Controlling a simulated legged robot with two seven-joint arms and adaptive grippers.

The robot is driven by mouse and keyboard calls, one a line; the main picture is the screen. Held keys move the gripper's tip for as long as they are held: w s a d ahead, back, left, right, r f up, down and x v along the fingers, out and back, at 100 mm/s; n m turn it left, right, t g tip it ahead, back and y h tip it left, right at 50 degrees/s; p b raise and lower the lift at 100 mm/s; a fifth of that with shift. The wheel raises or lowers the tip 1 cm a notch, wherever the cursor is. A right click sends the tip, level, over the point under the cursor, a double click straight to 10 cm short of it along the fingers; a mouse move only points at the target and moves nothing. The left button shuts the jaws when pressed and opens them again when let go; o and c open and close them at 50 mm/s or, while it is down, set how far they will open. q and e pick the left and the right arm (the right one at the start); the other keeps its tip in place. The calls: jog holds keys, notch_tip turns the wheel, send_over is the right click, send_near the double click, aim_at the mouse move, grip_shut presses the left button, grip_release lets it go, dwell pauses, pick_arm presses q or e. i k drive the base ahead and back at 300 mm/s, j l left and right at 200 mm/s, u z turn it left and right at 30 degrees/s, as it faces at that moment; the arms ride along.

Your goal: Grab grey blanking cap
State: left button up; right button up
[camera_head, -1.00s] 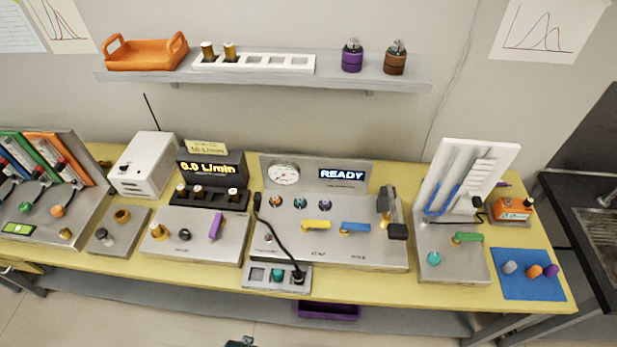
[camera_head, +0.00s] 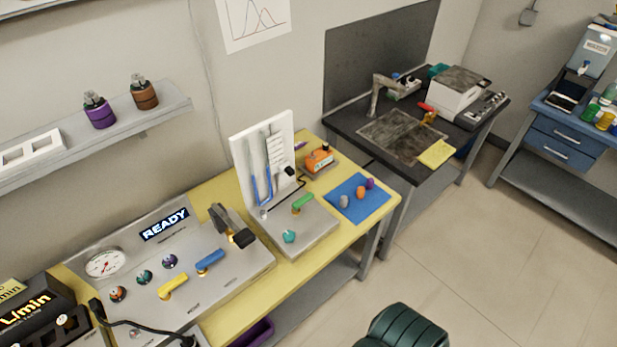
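The grey blanking cap (camera_head: 344,201) lies on a blue mat (camera_head: 374,210) at the right end of the yellow bench. An orange cap (camera_head: 361,192) and a purple cap (camera_head: 370,183) lie beside it on the same mat, in a row toward the back right. Neither of my grippers is in view.
A manometer stand (camera_head: 285,229) with a white board is left of the mat, and an orange device (camera_head: 320,158) is behind it. A black sink bench (camera_head: 467,136) stands to the right. A dark green seat (camera_head: 402,328) is on the floor in front; the floor right of it is clear.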

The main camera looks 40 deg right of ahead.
aim_at(344, 199)
jog(key=z, duration=1.8)
